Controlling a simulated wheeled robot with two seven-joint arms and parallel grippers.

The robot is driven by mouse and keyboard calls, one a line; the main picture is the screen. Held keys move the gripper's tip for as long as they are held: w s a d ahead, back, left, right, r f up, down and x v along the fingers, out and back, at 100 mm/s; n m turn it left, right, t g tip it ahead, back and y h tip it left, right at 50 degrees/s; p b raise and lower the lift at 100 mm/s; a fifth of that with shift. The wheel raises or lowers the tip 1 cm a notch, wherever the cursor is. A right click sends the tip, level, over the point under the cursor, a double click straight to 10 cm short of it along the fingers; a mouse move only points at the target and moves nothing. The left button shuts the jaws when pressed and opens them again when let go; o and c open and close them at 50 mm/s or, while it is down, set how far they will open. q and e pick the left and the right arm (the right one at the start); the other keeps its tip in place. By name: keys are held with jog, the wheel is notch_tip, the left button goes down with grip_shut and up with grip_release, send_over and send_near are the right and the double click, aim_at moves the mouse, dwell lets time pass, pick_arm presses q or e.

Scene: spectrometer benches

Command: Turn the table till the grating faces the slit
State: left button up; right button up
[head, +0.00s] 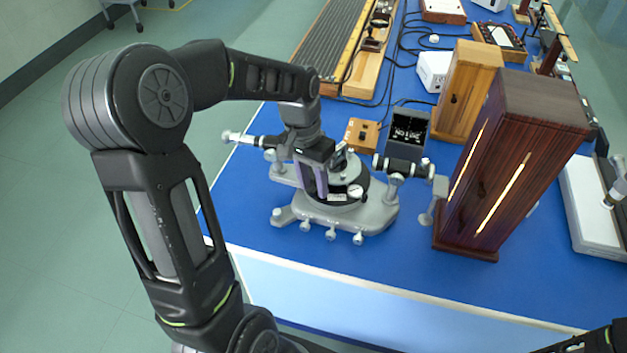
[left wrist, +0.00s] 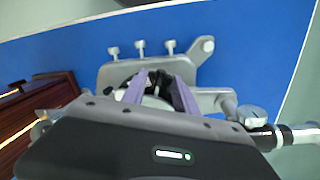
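A grey spectrometer (head: 372,219) stands on the blue bench, with a round table (head: 355,178) at its middle. One tube (head: 255,140) sticks out left and another tube (head: 405,167) points right; I cannot tell which bears the slit. A small upright dark piece (head: 340,157) by the table may be the grating; its facing is unclear. My left gripper (head: 315,190) reaches down over the table's left side and hides part of it. In the left wrist view its purple fingers (left wrist: 161,85) stand apart, with parts of the table showing between them. My right gripper is out of view.
A tall dark wooden cabinet (head: 510,160) with glowing slots stands close right of the spectrometer. Behind are a wooden box (head: 362,134), a black open box (head: 407,132) and a lighter wooden cabinet (head: 466,90). The bench's front strip is clear.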

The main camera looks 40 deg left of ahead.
pick_arm(q)
jog(key=shift+f, duration=0.1)
jog(key=shift+c, duration=0.5)
grip_shut()
dwell(0.9)
